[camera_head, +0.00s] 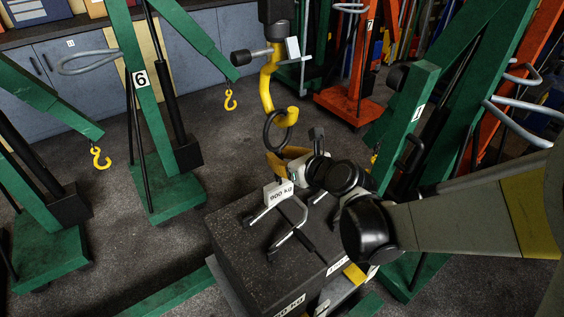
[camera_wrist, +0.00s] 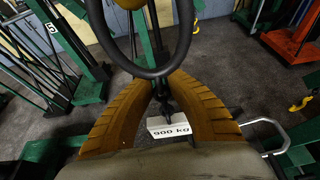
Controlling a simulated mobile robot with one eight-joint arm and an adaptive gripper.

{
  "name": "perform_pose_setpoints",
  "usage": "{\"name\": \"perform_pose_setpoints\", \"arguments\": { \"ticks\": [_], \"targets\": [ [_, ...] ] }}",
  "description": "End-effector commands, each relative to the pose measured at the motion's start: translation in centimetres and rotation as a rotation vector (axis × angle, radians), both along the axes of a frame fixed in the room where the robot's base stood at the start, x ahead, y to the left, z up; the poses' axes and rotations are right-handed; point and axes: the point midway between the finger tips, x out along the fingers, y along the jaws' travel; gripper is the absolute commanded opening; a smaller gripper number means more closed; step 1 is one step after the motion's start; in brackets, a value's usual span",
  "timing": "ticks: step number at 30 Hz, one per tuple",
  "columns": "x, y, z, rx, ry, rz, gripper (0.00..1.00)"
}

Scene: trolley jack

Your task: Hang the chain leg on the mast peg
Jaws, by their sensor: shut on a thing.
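My gripper (camera_head: 283,152) has orange ridged fingers, which also show in the wrist view (camera_wrist: 155,78). It is shut on the lower part of a dark ring (camera_head: 266,131), the top of the chain leg. The ring stands up large in the wrist view (camera_wrist: 96,22). A yellow hook (camera_head: 267,90) hangs just above, its curved end at the ring; I cannot tell whether the ring still bears on it. A white 900 kg tag (camera_head: 279,193) shows below the fingers, also in the wrist view (camera_wrist: 168,127). The chain's lower part is largely hidden. I cannot clearly identify the mast peg.
A dark weight block (camera_head: 240,245) with grey bars over its top stands below my gripper. A green jack with a 6 plate (camera_head: 139,78) stands left, another green mast (camera_head: 405,125) right. An orange jack (camera_head: 352,100) is behind. Bare floor (camera_head: 225,150) lies left of the hook.

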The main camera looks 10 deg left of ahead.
Motion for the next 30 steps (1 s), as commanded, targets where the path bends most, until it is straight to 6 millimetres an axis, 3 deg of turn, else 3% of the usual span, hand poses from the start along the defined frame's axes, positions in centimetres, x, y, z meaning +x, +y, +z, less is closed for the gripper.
{"name": "perform_pose_setpoints", "arguments": {
  "ticks": [8, 30],
  "targets": [
    [0.0, 0.0, 0.2, 0.000, 0.000, 0.000, 0.00],
    [0.0, 0.0, 3.2, 0.001, -0.001, 0.000, 0.00]
  ]
}}
